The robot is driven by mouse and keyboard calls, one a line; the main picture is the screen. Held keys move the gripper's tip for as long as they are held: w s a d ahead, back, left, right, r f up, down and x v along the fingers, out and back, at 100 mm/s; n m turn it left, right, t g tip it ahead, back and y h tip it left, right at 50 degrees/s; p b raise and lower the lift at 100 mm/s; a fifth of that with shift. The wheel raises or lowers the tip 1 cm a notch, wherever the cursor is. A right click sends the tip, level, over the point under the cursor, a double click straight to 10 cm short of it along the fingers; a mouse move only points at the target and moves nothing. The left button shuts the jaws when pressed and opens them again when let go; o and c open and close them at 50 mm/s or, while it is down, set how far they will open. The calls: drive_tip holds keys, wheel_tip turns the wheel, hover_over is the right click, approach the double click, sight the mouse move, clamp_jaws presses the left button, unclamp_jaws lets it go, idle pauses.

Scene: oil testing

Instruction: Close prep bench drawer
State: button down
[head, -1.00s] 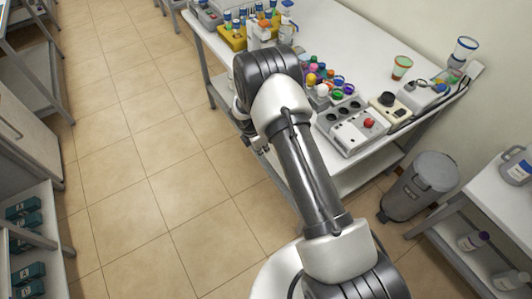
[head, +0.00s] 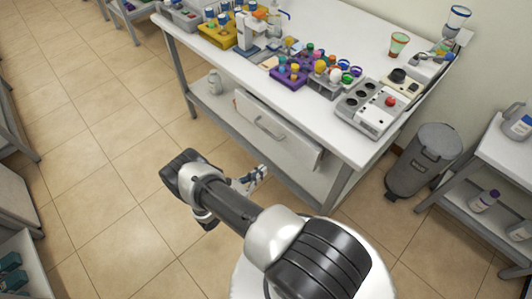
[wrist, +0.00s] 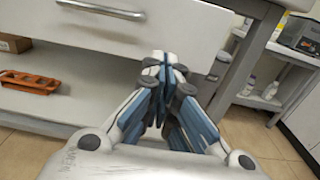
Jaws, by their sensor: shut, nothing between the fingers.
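The prep bench drawer (head: 290,143) is under the white bench top (head: 300,105), with a pale front and a metal handle (head: 268,130). Its right end shows a thin side edge, so the front seems to stand a little proud of the bench frame; how far I cannot tell. In the wrist view, the drawer front (wrist: 150,35) fills the upper left, with its handle (wrist: 100,8) at the top. My gripper (head: 262,170) is shut and empty, low in front of the drawer's lower right part. Its fingertips (wrist: 168,58) overlap the drawer's lower edge in the wrist view, contact unclear.
A lower shelf (wrist: 60,105) under the drawer holds an orange rack (wrist: 30,82). A grey bin (head: 425,160) stands right of the bench. Racks of coloured caps (head: 310,75) and a device with a red button (head: 375,108) are on top. The tiled floor on the left is clear.

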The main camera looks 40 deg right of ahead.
sight(292, 147)
drive_tip(key=d, duration=0.4)
drive_tip(key=d+b, duration=0.1)
drive_tip(key=d, duration=0.4)
drive_tip(key=d+b, duration=0.1)
drive_tip(key=d, duration=0.4)
drive_tip(key=shift+w, duration=0.3)
drive_tip(key=shift+d+r, duration=0.1)
